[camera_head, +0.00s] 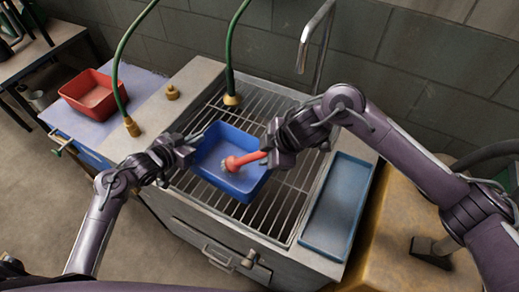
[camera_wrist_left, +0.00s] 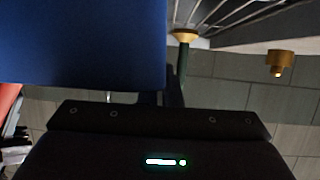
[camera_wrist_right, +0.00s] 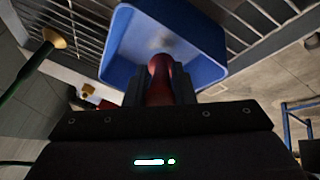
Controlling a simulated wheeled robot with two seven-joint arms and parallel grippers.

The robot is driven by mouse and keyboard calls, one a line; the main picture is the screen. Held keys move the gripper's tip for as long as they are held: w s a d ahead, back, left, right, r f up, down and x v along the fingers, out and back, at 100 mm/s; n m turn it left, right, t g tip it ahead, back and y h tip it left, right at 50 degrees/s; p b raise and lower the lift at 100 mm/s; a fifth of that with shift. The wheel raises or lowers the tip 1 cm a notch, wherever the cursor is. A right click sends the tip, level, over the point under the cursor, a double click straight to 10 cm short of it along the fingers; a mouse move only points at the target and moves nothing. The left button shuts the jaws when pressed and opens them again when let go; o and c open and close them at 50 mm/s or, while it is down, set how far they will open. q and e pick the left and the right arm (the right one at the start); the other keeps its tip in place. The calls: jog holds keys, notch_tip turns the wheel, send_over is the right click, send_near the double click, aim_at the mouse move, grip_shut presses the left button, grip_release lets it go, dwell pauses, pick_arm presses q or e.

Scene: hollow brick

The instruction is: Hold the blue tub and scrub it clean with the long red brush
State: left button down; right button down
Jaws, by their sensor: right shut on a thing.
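The blue tub (camera_head: 218,182) sits upright on the wire rack, open side up. My left gripper (camera_head: 193,142) is at the tub's left wall; in the left wrist view the tub (camera_wrist_left: 80,45) fills the upper left, close to the fingers (camera_wrist_left: 165,98). I cannot tell whether they grip the wall. My right gripper (camera_head: 270,155) is shut on the handle of the red brush (camera_head: 247,158). The brush head points down into the tub, and its pale bristles are near the inside floor; contact is unclear. In the right wrist view the red handle (camera_wrist_right: 160,80) runs between the fingers.
A red tub (camera_head: 92,96) stands on a side table at the left. A shallow blue tray (camera_head: 338,205) lies right of the rack (camera_head: 285,190). Green hoses (camera_head: 229,60) with brass ends and a metal tap (camera_head: 313,40) stand behind. A brass piece (camera_head: 172,92) sits on the left ledge.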

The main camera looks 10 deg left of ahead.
jog(key=shift+s+d+r, duration=0.1)
jog(key=shift+s+d, duration=0.25)
jog(key=shift+d, duration=0.45)
jog(key=shift+s+d+r, duration=0.1)
jog(key=shift+s+d, duration=0.3)
jog(key=shift+d, duration=0.45)
jog(key=shift+s+d+r, duration=0.1)
jog(key=shift+s+d, duration=0.25)
jog(key=shift+d, duration=0.45)
jog(key=w+a, duration=0.5)
jog(key=a, duration=0.7)
jog(key=shift+w+a+r, duration=0.3)
jog(key=shift+w+r, duration=0.1)
jog(key=shift+r, duration=0.05)
jog(key=shift+d, duration=0.1)
jog(key=s+d, duration=0.5)
jog(key=d, duration=0.7)
jog(key=shift+s+d+r, duration=0.2)
jog(key=shift+s+r, duration=0.15)
jog(key=shift+r, duration=0.2)
jog(key=shift+r, duration=2.9)
